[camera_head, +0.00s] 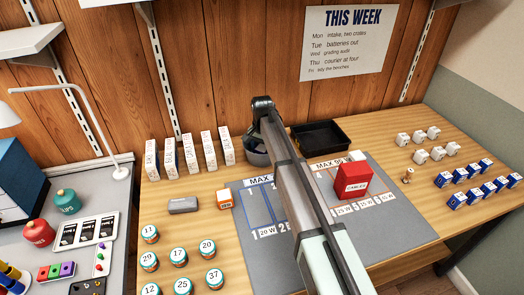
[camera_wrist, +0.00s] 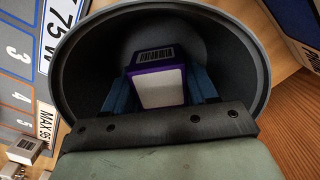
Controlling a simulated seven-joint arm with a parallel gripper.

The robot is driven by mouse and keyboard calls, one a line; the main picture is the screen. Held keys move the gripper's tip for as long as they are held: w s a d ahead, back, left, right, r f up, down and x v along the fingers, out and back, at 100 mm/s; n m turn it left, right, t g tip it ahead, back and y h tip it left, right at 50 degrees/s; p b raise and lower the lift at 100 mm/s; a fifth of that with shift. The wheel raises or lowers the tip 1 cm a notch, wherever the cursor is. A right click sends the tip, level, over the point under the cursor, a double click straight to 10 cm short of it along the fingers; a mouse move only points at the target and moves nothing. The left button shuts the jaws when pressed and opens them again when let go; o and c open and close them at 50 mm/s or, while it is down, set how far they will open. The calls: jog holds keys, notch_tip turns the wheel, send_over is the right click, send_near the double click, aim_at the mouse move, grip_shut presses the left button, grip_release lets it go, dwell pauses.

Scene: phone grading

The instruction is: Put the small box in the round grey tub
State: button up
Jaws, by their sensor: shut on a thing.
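The small box (camera_wrist: 162,80) is purple and white with a barcode on its upper face in the wrist view. My gripper (camera_wrist: 163,88) is shut on it, with a blue finger on each side. The box and fingers are within the mouth of the round grey tub (camera_wrist: 82,83), with the tub's wall around them. I cannot tell whether the box touches the bottom. In the head view the tub (camera_head: 256,158) shows partly behind my arm at the back of the bench, and the held box is hidden.
A black tray (camera_head: 319,137) stands right of the tub, and upright white boxes (camera_head: 189,154) stand left. A red box (camera_head: 352,182) sits on the grey mat (camera_head: 385,176).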

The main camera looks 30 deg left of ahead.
aim_at(262, 148)
jog(key=shift+f, duration=0.15)
jog(key=o, duration=1.1)
notch_tip(262, 148, up, 12)
jog(key=shift+r, duration=0.2)
